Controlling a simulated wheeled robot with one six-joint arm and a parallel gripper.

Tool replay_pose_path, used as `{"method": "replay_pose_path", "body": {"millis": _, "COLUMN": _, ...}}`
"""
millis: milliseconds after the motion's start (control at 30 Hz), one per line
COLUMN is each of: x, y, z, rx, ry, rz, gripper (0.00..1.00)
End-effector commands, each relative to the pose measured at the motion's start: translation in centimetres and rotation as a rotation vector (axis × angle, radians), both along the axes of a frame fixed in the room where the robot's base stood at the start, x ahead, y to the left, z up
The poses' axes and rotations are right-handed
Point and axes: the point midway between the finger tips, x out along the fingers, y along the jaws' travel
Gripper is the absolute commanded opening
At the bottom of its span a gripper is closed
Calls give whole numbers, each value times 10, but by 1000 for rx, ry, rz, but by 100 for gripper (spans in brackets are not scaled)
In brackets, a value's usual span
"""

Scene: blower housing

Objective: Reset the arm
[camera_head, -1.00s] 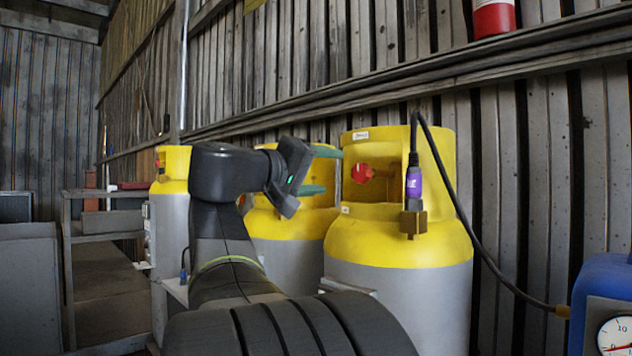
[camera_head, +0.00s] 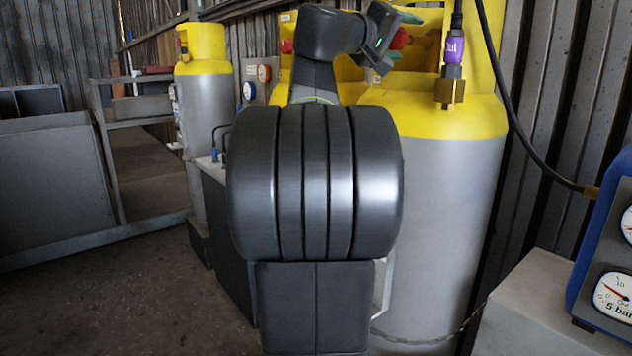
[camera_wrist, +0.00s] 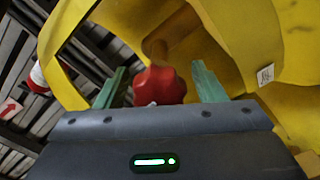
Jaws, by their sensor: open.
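My gripper (camera_head: 403,37) is at the top of the head view, in front of the yellow collar of the large grey and yellow cylinder (camera_head: 432,190). In the wrist view my gripper (camera_wrist: 160,86) has its two green fingers spread wide. A red valve knob (camera_wrist: 160,86) shows between them, seemingly beyond or level with the tips; I see no finger touching it. The knob also shows partly in the head view (camera_head: 400,39), half hidden by the gripper. My arm is stretched forward toward the cylinder.
A black hose with a purple-labelled fitting (camera_head: 454,48) and brass end hangs beside the collar and runs to a blue gauge unit (camera_head: 606,240) at right. A smaller cylinder (camera_head: 205,120) and grey shelf (camera_head: 140,106) stand at left. Floor (camera_head: 120,300) is clear at lower left.

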Motion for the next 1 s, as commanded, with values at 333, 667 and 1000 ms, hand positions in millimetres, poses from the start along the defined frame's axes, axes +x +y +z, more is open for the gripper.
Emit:
{"method": "replay_pose_path", "body": {"millis": 333, "x": 4, "y": -5, "z": 0, "rx": 0, "ry": 0, "rz": 0, "gripper": 63}}
{"method": "replay_pose_path", "body": {"millis": 667, "x": -7, "y": 10, "z": 1, "rx": -1, "ry": -1, "rz": 2, "gripper": 63}}
{"method": "replay_pose_path", "body": {"millis": 1000, "x": -45, "y": 60, "z": 0, "rx": 1, "ry": -1, "rz": 5, "gripper": 63}}
